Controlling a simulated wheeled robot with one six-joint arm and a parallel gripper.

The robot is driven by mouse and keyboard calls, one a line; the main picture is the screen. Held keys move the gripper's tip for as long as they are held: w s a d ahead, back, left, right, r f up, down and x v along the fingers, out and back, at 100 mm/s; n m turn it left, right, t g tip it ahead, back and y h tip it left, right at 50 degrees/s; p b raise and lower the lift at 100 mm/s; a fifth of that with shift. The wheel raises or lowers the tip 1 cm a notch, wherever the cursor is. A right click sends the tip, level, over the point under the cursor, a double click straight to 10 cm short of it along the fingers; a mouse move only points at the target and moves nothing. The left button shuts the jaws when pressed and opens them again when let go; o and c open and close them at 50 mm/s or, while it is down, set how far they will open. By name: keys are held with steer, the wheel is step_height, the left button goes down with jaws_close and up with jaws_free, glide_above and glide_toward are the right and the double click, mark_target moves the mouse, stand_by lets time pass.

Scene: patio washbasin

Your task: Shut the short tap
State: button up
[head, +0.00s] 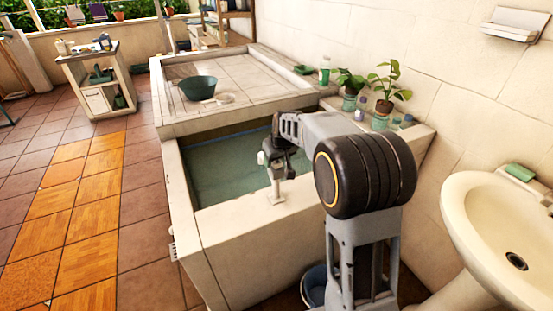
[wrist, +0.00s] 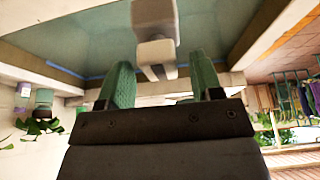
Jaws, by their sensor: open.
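A short pale tap (head: 276,188) stands upright on the near rim of the sunken water tank (head: 235,226). In the wrist view the tap (wrist: 155,20) is a pale block with a grey-white piece and small prongs at its end. My gripper (head: 266,158) is at the top of the tap and partly hides it in the head view. The gripper's green fingers (wrist: 162,70) are apart, with the tap's end showing in the gap between them. I cannot tell whether either finger touches it. The handle's exact position is unclear.
Green water (head: 220,168) fills the tank. Behind it a tiled slab (head: 240,75) holds a dark green bowl (head: 198,87). Potted plants (head: 384,92) and small jars stand on the ledge at right. A cream washbasin (head: 470,215) is at far right.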

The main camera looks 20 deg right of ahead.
stand_by(0.3)
steer(key=c, duration=0.9)
steer(key=shift+c, duration=0.2)
steer(key=shift+m, duration=0.3)
steer(key=m+h, duration=0.1)
steer(key=m, duration=0.2)
steer(key=shift+w+a, duration=0.1)
steer(key=m+h+b, duration=0.1)
steer(key=m, duration=0.1)
steer(key=m+h, duration=0.1)
steer(key=m, duration=0.2)
steer(key=shift+f+m+g+b, duration=0.15)
steer(key=shift+m+g+b, duration=0.15)
steer(key=shift+b, duration=0.1)
steer(key=m, duration=0.2)
steer(key=m+g+h, duration=0.1)
steer(key=m, duration=0.1)
steer(key=shift+a+h+b, duration=0.1)
steer(key=shift+h+b, duration=0.2)
steer(key=shift+b, duration=0.1)
steer(key=m+g, duration=0.1)
steer(key=m, duration=0.3)
steer(key=shift+w+g+h, duration=0.1)
steer(key=shift+g+h, duration=0.2)
steer(key=shift+g, duration=0.1)
steer(key=shift+m, duration=0.5)
